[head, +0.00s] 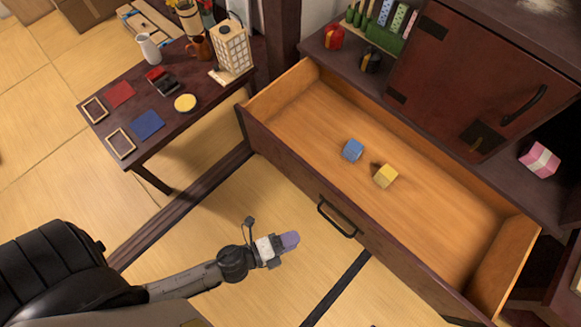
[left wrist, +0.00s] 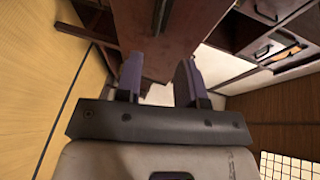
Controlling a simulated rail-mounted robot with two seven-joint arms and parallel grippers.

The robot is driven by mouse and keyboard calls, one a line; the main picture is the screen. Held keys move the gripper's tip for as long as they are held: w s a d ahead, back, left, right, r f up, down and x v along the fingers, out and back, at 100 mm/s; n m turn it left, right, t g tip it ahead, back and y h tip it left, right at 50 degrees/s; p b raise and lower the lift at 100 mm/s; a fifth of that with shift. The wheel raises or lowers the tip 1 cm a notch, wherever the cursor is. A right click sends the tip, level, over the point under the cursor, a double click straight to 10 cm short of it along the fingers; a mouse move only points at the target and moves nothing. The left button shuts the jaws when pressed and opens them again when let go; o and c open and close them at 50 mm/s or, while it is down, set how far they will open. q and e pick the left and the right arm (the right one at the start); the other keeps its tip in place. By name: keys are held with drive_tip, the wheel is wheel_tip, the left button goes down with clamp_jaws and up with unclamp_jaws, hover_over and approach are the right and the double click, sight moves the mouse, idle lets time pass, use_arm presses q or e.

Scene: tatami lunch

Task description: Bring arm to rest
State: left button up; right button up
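My left gripper (head: 289,241) is in front of the open drawer, over the tatami floor, with its purple fingers pointing right in the head view. In the left wrist view the two fingers of my left gripper (left wrist: 159,78) stand apart with nothing held between them. My left arm comes in from the lower left. My right gripper is in neither view.
The drawer (head: 440,207) is pulled out and holds a blue block (head: 353,150) and a yellow block (head: 386,176). Its handle (head: 337,218) is near my left gripper. A low table (head: 190,128) with cards, cups and a lantern (head: 233,48) stands at the upper left. Bare tatami (head: 215,205) lies between.

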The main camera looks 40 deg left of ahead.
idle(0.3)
use_arm(q)
drive_tip(key=a+f+n+g+y, duration=0.4)
drive_tip(key=a+n+y, duration=0.5)
drive_tip(key=n, duration=0.3)
drive_tip(key=s+a+r+n+g+p, duration=0.2)
drive_tip(key=s+a+r+n+g, duration=0.1)
drive_tip(key=s+r+n+g, duration=0.3)
wheel_tip(320, 180, up, 47)
drive_tip(key=n+h+p, duration=0.1)
drive_tip(key=n+p, duration=0.2)
drive_tip(key=p, duration=3.9)
drive_tip(key=shift+f+p, duration=0.15)
drive_tip(key=shift+p, duration=0.2)
